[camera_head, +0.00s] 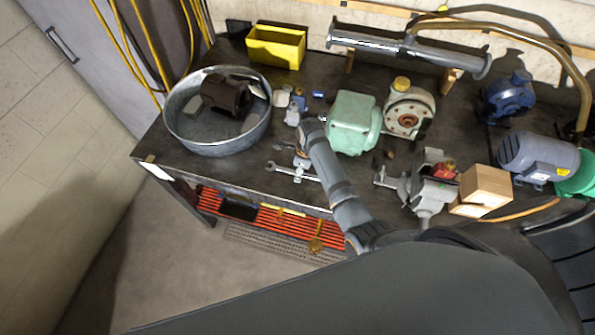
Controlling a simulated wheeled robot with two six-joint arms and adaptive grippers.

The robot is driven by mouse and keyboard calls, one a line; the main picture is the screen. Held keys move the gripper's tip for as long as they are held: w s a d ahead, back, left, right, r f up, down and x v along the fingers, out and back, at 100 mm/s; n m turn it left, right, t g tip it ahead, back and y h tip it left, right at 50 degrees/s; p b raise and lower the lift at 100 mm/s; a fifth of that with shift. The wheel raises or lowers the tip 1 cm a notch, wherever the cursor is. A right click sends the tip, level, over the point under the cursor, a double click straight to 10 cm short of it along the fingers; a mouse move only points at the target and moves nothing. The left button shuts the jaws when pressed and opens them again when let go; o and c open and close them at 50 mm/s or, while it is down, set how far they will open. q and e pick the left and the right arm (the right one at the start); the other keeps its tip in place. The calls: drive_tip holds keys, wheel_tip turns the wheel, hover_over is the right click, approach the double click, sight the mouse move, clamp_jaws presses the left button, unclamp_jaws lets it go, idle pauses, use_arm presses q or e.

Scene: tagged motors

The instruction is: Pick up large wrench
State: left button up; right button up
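The large wrench (283,171) is a silver open-ended wrench lying near the front edge of the dark workbench, left of centre. Its jaw end is at the left and its handle runs right. My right arm rises from the bottom, and its gripper (301,161) points down at the bench over the wrench's handle. The gripper and arm hide part of the handle. The fingers are too small and covered to tell whether they are open or shut, or touching the wrench. My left gripper is not in view.
A round metal tub (215,147) with parts stands left. A green motor (353,123) is close to the right of my arm. A grey vise (432,183) and a cardboard box (486,184) stand further right. A yellow bin (275,47) is behind.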

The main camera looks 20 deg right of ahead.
drive_tip(key=shift+f, duration=0.1)
clamp_jaws()
drive_tip(key=shift+w, duration=0.1)
idle(0.5)
